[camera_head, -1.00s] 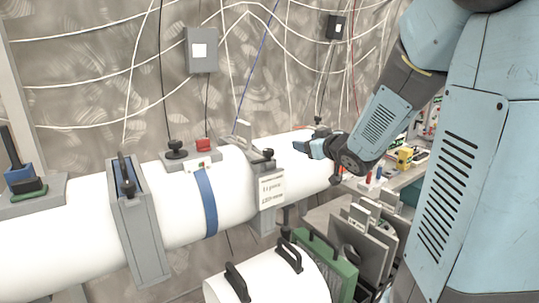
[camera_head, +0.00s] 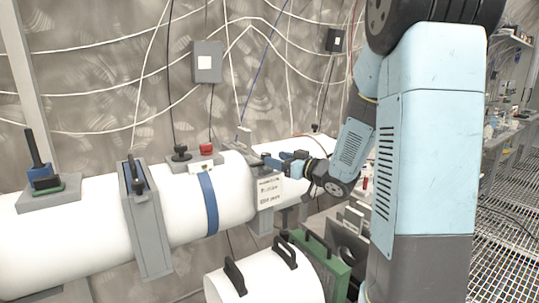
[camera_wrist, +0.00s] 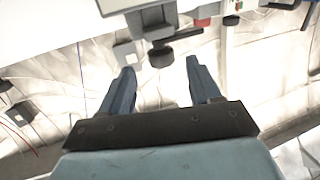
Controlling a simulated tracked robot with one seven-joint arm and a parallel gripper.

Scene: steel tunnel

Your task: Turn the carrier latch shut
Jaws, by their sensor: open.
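The carrier latch appears to be the black handle with a round knob (camera_wrist: 161,55) at the upper middle of the wrist view. It is mounted on a grey bracket beside the white tube. My gripper (camera_wrist: 160,68) is open and empty. Its two dark blue fingers point toward the latch, with the knob between and slightly beyond their tips. In the head view my gripper (camera_head: 272,161) is at the grey collar above a printed label (camera_head: 269,191), and it largely hides the latch. I cannot tell whether the fingers touch it.
The white tube (camera_head: 226,182) runs across the view, with a grey clamp frame (camera_head: 150,222) and a blue band (camera_head: 208,202). A red button (camera_head: 206,149) and black knob (camera_head: 181,153) sit on top. A white cylinder with black handles (camera_head: 262,285) and a green panel (camera_head: 322,262) stand in front.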

